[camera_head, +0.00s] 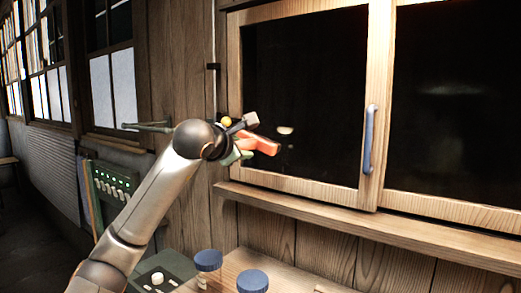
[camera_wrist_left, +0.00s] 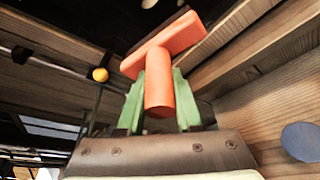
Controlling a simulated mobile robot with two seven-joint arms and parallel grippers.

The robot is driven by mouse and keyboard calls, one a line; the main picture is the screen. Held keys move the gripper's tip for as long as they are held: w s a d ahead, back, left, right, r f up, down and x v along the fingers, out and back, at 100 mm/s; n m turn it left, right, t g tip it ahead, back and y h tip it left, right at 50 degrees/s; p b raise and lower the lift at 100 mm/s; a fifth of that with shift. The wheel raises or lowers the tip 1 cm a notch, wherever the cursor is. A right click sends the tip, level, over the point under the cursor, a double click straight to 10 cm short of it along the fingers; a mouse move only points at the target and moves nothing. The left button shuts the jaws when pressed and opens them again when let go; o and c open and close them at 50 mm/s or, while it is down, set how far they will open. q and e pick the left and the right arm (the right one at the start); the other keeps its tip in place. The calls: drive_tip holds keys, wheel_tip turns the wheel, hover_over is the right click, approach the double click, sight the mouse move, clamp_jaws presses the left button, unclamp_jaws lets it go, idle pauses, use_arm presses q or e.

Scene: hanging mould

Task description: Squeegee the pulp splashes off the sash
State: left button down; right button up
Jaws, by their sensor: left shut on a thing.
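The sash (camera_head: 305,182) is a dark pane in a pale wood frame with a blue upright handle (camera_head: 369,140). A pale splash (camera_head: 285,130) shows on the left pane, with fainter specks below it. In the left wrist view, a pale splash (camera_wrist_left: 149,3) shows at the top edge. My left gripper (camera_head: 243,149), with green fingers, is shut on the handle of an orange T-shaped squeegee (camera_head: 262,144). The squeegee also shows in the left wrist view (camera_wrist_left: 165,45), its crossbar pointing away from me. I cannot tell whether it touches the pane. My right gripper is out of view.
A wooden ledge (camera_head: 330,215) runs below the sash. Two blue-lidded jars (camera_head: 208,260) stand below it. A yellow ball (camera_head: 227,121) is close to my left gripper, near a thin upright rod. A green panel with knobs (camera_head: 115,185) is at the left.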

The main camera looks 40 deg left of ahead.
sight(256, 144)
use_arm(q)
drive_tip(key=shift+w+a+r+p, duration=0.2)
drive_tip(key=shift+w+p, duration=0.2)
drive_tip(key=shift+w, duration=0.15)
drive_tip(key=w+p, duration=0.2)
drive_tip(key=w, duration=0.1)
drive_tip(key=shift+w+a, duration=0.15)
drive_tip(key=shift+w, duration=0.1)
drive_tip(key=shift+w+f, duration=0.2)
drive_tip(key=shift+w, duration=0.45)
drive_tip(key=shift+w+a+p, duration=0.15)
drive_tip(key=shift+w+p, duration=0.8)
drive_tip(key=shift+p, duration=0.05)
drive_tip(key=d, duration=0.4)
drive_tip(key=shift+w, duration=0.25)
drive_tip(key=shift+a, duration=0.15)
